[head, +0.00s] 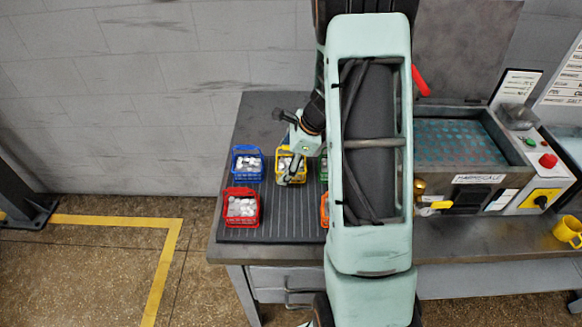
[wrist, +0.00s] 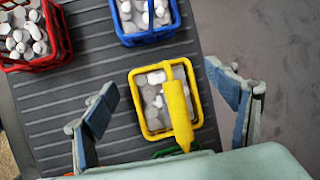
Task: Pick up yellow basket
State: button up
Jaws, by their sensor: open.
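The yellow basket (head: 279,160) stands on the ribbed mat at the back of the table, filled with whitish pieces. In the wrist view the yellow basket (wrist: 135,95) lies between my two fingers, with its yellow handle (wrist: 178,108) across the top. My gripper (head: 291,176) is over the basket in the head view and hides part of it. In the wrist view my gripper (wrist: 165,98) is open, one finger on each side, apart from the basket as seen there. I cannot tell the exact height of the fingertips over the handle.
A blue basket (head: 248,178) stands left of the yellow one, and a red basket (head: 228,222) stands front left. Green (head: 323,168) and orange (head: 324,210) baskets are partly hidden by my arm.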

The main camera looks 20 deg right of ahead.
jog(key=c, duration=1.7)
